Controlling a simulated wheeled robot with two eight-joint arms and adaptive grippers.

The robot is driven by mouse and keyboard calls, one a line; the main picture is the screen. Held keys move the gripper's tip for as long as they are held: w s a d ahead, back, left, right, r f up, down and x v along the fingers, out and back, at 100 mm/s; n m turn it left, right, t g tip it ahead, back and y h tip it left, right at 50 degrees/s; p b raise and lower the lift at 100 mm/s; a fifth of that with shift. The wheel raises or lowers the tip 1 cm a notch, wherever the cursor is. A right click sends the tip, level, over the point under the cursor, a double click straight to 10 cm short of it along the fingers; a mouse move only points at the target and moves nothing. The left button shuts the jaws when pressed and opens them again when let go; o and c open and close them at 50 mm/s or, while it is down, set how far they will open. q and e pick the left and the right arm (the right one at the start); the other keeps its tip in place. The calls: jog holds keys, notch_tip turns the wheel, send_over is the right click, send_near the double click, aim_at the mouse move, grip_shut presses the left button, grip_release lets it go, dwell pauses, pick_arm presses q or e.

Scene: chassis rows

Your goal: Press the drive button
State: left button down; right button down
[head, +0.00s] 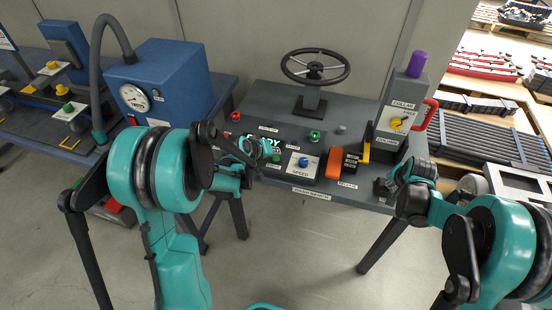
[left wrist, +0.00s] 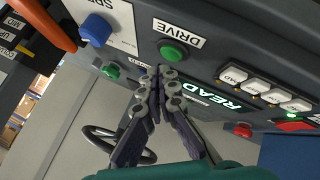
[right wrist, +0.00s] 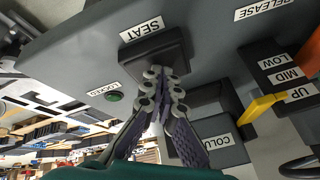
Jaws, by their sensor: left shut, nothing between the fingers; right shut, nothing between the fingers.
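The drive button is a round green button (left wrist: 173,52) beside a white DRIVE label on the dark console front in the left wrist view. In the head view, a green button (head: 276,158) shows partly beside my left gripper. My left gripper (head: 264,151) is shut and empty. Its fingertips (left wrist: 164,74) appear just short of the drive button in the left wrist view; I cannot tell whether they touch the panel. My right gripper (right wrist: 164,74) is shut and empty at the dark block under the SEAT label (right wrist: 150,50).
A blue SPEED knob (head: 303,162), an orange lever (head: 334,162) and a yellow lever (head: 365,150) are close by on the console. A steering wheel (head: 315,66) stands behind. A blue box with a gauge (head: 160,85) is to the left. The collar column (head: 400,115) is at right.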

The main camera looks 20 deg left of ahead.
aim_at(275, 160)
pick_arm(q)
jog(key=shift+f, duration=0.15)
jog(key=shift+f, duration=0.7)
dwell(0.8)
jog(key=shift+r, duration=3.35)
